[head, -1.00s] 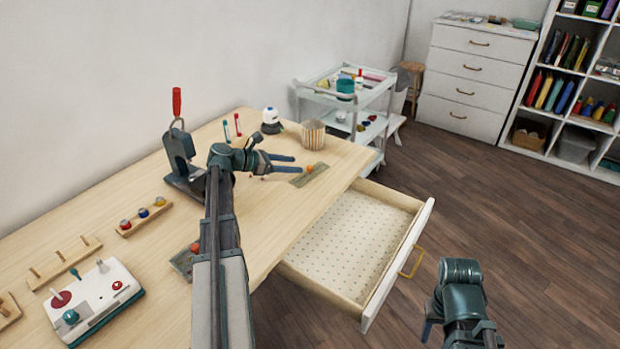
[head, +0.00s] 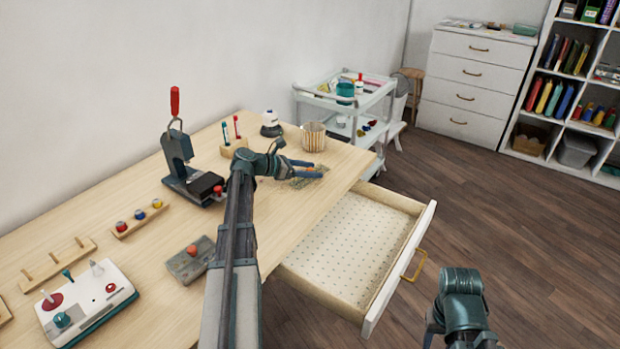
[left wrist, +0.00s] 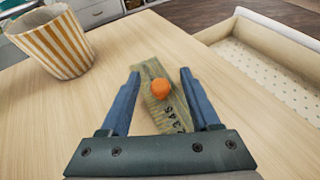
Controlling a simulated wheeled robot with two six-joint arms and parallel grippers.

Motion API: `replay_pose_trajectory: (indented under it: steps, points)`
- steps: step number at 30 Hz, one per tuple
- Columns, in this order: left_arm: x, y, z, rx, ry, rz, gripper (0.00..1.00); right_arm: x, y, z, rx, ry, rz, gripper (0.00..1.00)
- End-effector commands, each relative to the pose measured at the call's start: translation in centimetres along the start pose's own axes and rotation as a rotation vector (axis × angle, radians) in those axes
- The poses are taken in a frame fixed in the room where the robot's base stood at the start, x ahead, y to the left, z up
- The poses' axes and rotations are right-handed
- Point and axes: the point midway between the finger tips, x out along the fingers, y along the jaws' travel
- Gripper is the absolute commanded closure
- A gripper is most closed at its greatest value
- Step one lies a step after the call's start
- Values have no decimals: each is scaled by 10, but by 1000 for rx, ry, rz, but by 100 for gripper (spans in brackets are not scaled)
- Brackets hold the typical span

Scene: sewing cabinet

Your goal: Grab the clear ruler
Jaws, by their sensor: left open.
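The clear ruler (left wrist: 177,115) is a see-through, yellowish strip with dark numbers and an orange knob on it. It lies flat on the wooden table. In the head view the ruler (head: 298,183) is partly hidden by my left gripper (head: 308,169). In the left wrist view my left gripper (left wrist: 160,74) is open, with one blue finger on each side of the ruler and apart from it. My right arm is at the lower right of the head view, beyond the drawer; its fingers are not clear.
A striped cup (head: 313,136) stands just behind the ruler. An open drawer (head: 358,240) juts out at the table's right edge. A grey block with an orange knob (head: 190,260), a press (head: 178,155) and a white machine (head: 88,302) stand further left. The table's middle is clear.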

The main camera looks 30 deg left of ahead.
Motion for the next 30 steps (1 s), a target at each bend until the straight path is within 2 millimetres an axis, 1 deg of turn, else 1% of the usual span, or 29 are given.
replay_pose_trajectory:
  steps: [2, 3, 8, 12, 25, 30]
  points:
    - [0, 0, 0, 0, 0, 0, 39, 0, 0, 0, 0, 0, 0, 50]
    - [0, 0, 0, 0, 0, 0, 46, 0, 0, 0, 0, 0, 0, 50]
    - [-1, 0, 0, 0, 0, 0, 75, 0, 0, 0, 0, 0, 0, 50]
    - [-1, 0, 0, 0, 0, 0, 100, 0, 0, 0, 0, 0, 0, 50]
    - [-1, 0, 1, 0, 0, 0, 100, -1, 0, 0, 0, 0, 0, 50]
    - [-2, 0, 4, 0, 0, 0, 100, -4, 0, 0, 0, 0, 0, 50]
